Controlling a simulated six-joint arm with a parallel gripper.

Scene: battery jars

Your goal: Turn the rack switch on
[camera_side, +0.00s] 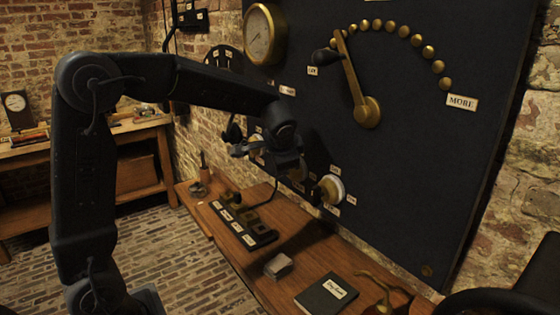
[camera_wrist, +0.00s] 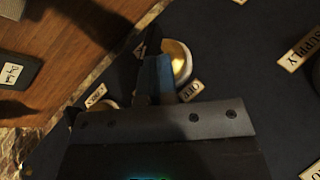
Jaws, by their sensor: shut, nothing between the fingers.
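Round white-and-brass switches sit in a row low on the dark panel. In the side view, one switch (camera_side: 332,189) is clear at the right with small labels around it. A second is mostly hidden behind my gripper (camera_side: 294,162). In the wrist view my gripper (camera_wrist: 154,55) is shut and empty, its fingers overlapping the left side of a brass-and-white switch (camera_wrist: 181,62); I cannot tell if they touch it. An upside-down OFF label (camera_wrist: 191,90) is beside that switch. I cannot read which switch is the rack one.
A large brass lever (camera_side: 354,85) and stud arc are higher on the panel, with a gauge (camera_side: 264,34) to the left. The wooden bench (camera_side: 305,262) below carries a dark labelled block row (camera_side: 236,226), a grey block (camera_side: 278,266) and a dark book (camera_side: 326,296). A SUPPLY label (camera_wrist: 307,46) is at right.

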